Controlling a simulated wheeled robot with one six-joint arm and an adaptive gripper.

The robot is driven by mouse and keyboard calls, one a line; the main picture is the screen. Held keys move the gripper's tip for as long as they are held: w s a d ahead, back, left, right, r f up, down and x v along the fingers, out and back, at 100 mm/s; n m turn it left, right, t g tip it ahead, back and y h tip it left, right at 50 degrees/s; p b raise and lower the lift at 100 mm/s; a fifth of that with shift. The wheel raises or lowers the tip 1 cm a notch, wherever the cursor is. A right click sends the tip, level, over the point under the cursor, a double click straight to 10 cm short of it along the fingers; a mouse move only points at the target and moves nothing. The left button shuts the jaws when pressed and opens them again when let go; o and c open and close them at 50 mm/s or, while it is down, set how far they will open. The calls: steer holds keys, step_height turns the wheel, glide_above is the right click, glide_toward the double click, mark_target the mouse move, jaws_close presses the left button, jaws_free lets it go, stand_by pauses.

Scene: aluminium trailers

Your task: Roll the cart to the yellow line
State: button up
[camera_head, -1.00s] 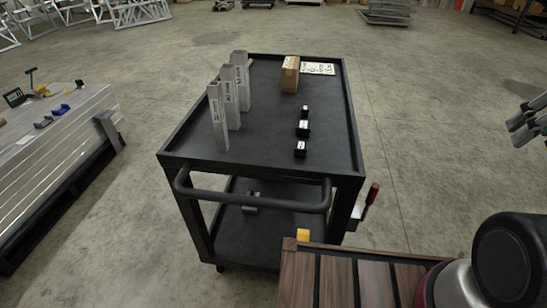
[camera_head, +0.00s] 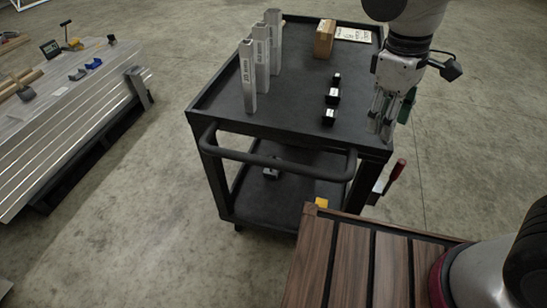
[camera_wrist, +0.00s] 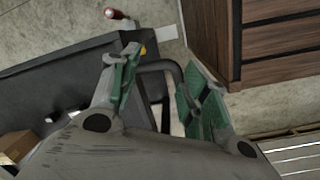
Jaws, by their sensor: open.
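The black two-shelf cart (camera_head: 290,105) stands in front of me, with its dark handle bar (camera_head: 275,160) on the near side. The handle also shows in the wrist view (camera_wrist: 168,72), partly between my fingers. My gripper (camera_head: 382,128) is open and empty, pointing down near the cart's near right corner. In the wrist view my gripper (camera_wrist: 162,70) shows its two green-padded fingers spread apart. I cannot tell how high it is above the cart. No yellow line on the floor is in view.
On the cart are upright metal profiles (camera_head: 262,60), a brown box (camera_head: 324,39) and small black blocks (camera_head: 332,96). A red-handled tool (camera_head: 397,170) sticks out at its right side. A bench of metal beams (camera_head: 70,110) stands left. Concrete floor between is clear.

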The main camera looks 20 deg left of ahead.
steer(key=s+a+f+n+t, duration=0.1)
steer(key=s+a+f+n, duration=0.2)
steer(key=a+f, duration=0.35)
steer(key=s+a+f+n, duration=0.2)
steer(key=a+f, duration=0.1)
steer(key=a, duration=0.6)
steer(key=n+y, duration=0.1)
glide_above(269, 160)
steer(key=s, duration=0.2)
steer(key=shift+t, duration=0.4)
steer(key=f, duration=0.2)
steer(key=w+f, duration=0.1)
steer(key=f, duration=0.4)
steer(key=shift+w+f, duration=0.1)
steer(key=shift+w, duration=0.3)
steer(key=shift+f, duration=0.3)
jaws_close()
